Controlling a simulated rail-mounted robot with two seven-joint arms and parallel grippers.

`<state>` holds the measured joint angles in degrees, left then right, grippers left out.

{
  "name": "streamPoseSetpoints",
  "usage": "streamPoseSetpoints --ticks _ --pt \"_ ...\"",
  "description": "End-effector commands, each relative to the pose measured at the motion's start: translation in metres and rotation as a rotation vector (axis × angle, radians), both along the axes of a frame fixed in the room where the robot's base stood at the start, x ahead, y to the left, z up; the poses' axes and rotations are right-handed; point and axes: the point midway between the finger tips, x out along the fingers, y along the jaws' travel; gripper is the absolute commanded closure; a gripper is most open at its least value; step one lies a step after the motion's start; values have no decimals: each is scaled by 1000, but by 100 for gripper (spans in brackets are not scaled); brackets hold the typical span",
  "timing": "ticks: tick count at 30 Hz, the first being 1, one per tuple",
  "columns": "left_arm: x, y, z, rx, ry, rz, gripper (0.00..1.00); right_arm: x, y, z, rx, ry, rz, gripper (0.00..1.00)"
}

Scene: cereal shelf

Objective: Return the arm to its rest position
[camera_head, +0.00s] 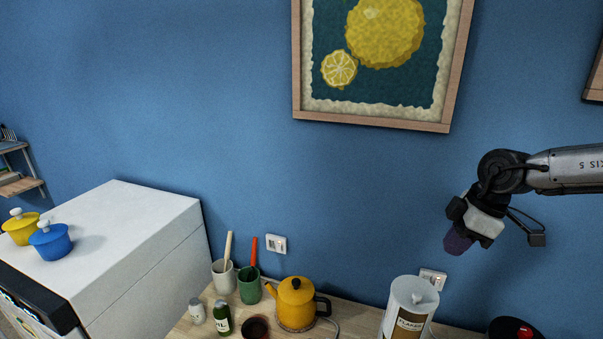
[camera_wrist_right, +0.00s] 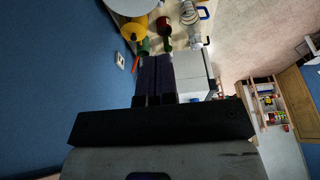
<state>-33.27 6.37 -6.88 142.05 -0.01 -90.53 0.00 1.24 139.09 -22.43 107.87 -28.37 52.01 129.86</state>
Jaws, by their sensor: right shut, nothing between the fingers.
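My right gripper (camera_head: 458,242) is at the right of the head view, raised in front of the blue wall and above the counter. Its dark purple fingers point down and to the left, and they are shut with nothing between them. The right wrist view shows the same fingers (camera_wrist_right: 156,72) side by side, with the counter's objects beyond them. The right arm comes in from the right edge of the head view. My left gripper is not in view.
Below stand a white canister (camera_head: 409,308), a yellow kettle (camera_head: 296,302) and two cups with utensils on the wooden counter (camera_head: 350,328). A white appliance (camera_head: 130,245) with a blue pot (camera_head: 51,243) and a yellow pot (camera_head: 20,229) is at left. A framed lemon picture (camera_head: 372,118) hangs above.

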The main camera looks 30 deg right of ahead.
Motion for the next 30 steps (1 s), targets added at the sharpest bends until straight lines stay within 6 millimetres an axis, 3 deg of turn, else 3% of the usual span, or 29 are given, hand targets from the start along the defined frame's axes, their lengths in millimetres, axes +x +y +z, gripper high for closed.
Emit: streamPoseSetpoints --ticks 4,7,11,19,25,30 --pt "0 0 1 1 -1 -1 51 1 1 -3 9 -7 8 100" --pt "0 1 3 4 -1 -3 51 8 7 -19 53 -45 44 100" --pt "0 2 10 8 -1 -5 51 23 26 -58 163 -166 125 100" --pt "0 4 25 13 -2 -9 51 51 84 -141 365 -551 178 100" --pt "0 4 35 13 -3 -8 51 54 118 -183 390 -778 65 100" --pt "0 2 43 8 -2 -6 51 44 140 -216 337 -886 -95 100"
